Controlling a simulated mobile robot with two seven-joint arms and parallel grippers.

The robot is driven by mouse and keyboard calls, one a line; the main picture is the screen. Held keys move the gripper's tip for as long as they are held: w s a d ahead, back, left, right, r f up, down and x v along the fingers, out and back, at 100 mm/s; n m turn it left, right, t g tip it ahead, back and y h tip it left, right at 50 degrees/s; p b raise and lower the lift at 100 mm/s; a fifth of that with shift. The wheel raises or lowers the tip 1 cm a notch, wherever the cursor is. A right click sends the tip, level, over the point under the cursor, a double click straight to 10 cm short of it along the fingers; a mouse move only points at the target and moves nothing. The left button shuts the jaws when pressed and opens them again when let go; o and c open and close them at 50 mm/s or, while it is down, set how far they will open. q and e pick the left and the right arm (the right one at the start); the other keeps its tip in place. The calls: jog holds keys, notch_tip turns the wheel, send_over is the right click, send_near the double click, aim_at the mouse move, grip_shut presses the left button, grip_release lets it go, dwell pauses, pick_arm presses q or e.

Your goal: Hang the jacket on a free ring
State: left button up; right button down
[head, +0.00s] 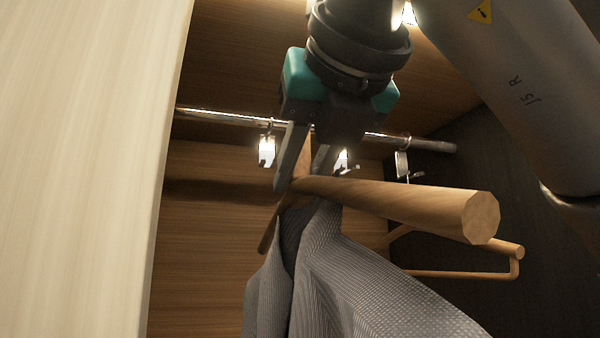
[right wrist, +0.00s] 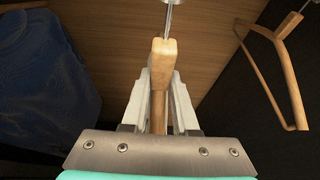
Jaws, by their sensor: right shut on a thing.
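My right gripper (head: 303,172) points down and is shut on the neck of a wooden hanger (head: 405,203). The grey textured jacket (head: 350,285) hangs from this hanger. In the right wrist view the hanger's wooden neck (right wrist: 162,62) stands between the fingers, with a metal stem at its upper end. The chrome rail (head: 225,118) runs behind the gripper. Ring fittings show on it left of the gripper (head: 267,150), partly behind the right finger (head: 342,159), and to the right (head: 403,163). Whether the held hanger touches a ring cannot be told. My left gripper is not in view.
An empty wooden hanger (head: 455,273) hangs at the right, below the rail; it also shows in the right wrist view (right wrist: 285,80). A dark blue garment (right wrist: 42,75) is at the left of that view. A pale wooden panel (head: 85,170) closes off the left side.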

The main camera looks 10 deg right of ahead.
aim_at(328, 199)
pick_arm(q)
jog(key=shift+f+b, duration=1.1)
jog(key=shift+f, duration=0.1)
pick_arm(e)
jog(key=shift+s+d, duration=0.25)
jog(key=shift+s, duration=0.9)
jog(key=shift+s+d, duration=0.2)
jog(key=shift+s, duration=0.9)
jog(key=shift+s+d, duration=0.25)
jog(key=shift+s, duration=0.9)
